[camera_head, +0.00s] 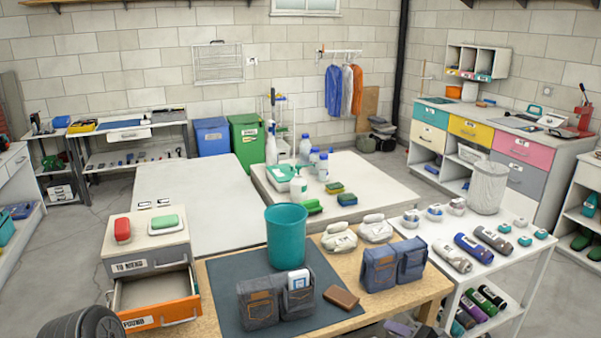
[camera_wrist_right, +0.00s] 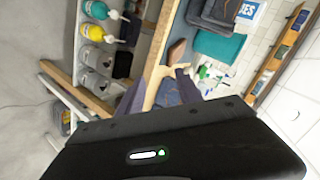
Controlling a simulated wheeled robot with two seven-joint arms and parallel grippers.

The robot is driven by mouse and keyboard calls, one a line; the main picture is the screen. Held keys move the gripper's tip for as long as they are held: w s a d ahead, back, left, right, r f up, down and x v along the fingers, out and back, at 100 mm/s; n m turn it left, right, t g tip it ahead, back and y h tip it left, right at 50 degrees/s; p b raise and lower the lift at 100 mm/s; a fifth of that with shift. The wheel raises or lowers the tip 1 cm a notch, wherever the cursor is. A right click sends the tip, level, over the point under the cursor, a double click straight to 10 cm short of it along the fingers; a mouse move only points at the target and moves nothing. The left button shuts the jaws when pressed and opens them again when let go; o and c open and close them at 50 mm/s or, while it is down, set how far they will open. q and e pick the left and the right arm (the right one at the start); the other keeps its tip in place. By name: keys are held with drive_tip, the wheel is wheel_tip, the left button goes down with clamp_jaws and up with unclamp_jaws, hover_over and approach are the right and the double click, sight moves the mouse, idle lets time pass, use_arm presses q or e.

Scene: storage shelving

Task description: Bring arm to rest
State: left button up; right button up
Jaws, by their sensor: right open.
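The black gripper body (camera_wrist_right: 190,145) fills the lower part of the view.
The wooden table (camera_head: 225,272) bears a teal bin (camera_head: 286,235), denim pouches (camera_head: 380,268) and a brown wallet (camera_head: 341,299). An open orange drawer (camera_head: 160,312) juts out at left. A white shelf unit (camera_head: 518,270) stands right. Bottles (camera_wrist_right: 97,32) show in the wrist view.

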drive_tip(key=s+a+f+n+g, duration=0.1)
drive_tip(key=s+a+f+g, duration=0.2)
drive_tip(key=s+a+f, duration=0.45)
drive_tip(key=s+a+f+n+g, duration=0.1)
drive_tip(key=s+a+f+g, duration=0.3)
drive_tip(key=s+f, duration=0.55)
drive_tip(key=s+a+f+n+g, duration=0.1)
drive_tip(key=s+a+f, duration=0.1)
drive_tip(key=s, duration=0.5)
drive_tip(key=s+a+f+n+g+h, duration=0.1)
drive_tip(key=s+a+f+n+g, duration=0.1)
drive_tip(key=s, duration=0.6)
drive_tip(key=shift+s+x, duration=0.3)
drive_tip(key=shift+x, duration=1)
